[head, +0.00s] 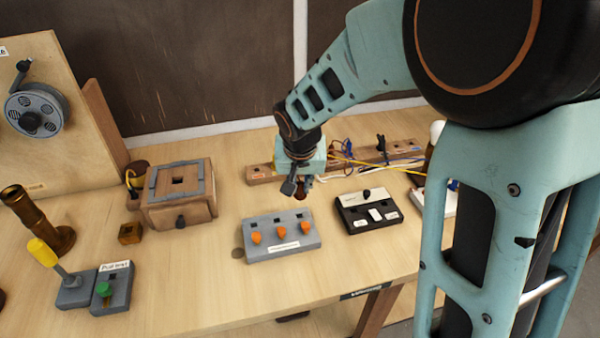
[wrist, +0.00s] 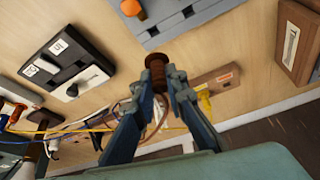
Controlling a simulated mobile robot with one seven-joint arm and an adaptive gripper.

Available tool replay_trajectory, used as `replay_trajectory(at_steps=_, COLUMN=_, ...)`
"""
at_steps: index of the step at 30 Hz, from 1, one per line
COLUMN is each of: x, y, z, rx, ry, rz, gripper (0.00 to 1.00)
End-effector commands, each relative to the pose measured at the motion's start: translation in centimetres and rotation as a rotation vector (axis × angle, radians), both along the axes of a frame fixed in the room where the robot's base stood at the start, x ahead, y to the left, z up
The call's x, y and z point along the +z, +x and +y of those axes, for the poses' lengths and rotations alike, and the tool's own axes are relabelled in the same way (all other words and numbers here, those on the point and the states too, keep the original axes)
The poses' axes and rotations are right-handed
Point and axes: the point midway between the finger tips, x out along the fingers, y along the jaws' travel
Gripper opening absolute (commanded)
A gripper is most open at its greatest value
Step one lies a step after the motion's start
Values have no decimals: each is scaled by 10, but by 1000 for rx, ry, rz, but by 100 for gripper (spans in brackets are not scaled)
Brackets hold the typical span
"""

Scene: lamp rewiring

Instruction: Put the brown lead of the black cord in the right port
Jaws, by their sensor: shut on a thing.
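My gripper (head: 302,189) is shut on a brown, ribbed lead end (wrist: 155,70), held above the table behind the grey block. In the wrist view my gripper (wrist: 159,84) has its fingertips on either side of it, and a thin brown wire loops down behind the fingers. The grey block (head: 270,248) has a row of dark openings with orange levers; part of it shows in the wrist view (wrist: 180,22), apart from the lead. The black block (head: 365,225) has white labels and a knob. I cannot tell which opening is the right port, or trace the black cord.
A wooden strip (head: 259,174) lies behind my gripper, with yellow, blue and white wires at its right. A wooden box (head: 178,205), brass cylinder (head: 57,238) and yellow-handled lever (head: 44,254) stand left.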

Motion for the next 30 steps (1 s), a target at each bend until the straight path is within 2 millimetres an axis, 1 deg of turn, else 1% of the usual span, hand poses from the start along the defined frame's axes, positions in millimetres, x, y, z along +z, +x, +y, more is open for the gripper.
replay_trajectory(at_steps=4, x=-1, y=0, z=2, rx=0, ry=0, rz=0, gripper=0)
replay_trajectory(at_steps=8, x=-7, y=0, z=2, rx=0, ry=0, rz=1, gripper=0)
replay_trajectory(at_steps=24, x=-50, y=0, z=2, rx=0, ry=0, rz=0, gripper=0)
replay_trajectory(at_steps=30, x=-61, y=0, z=2, rx=0, ry=0, rz=-1, gripper=0)
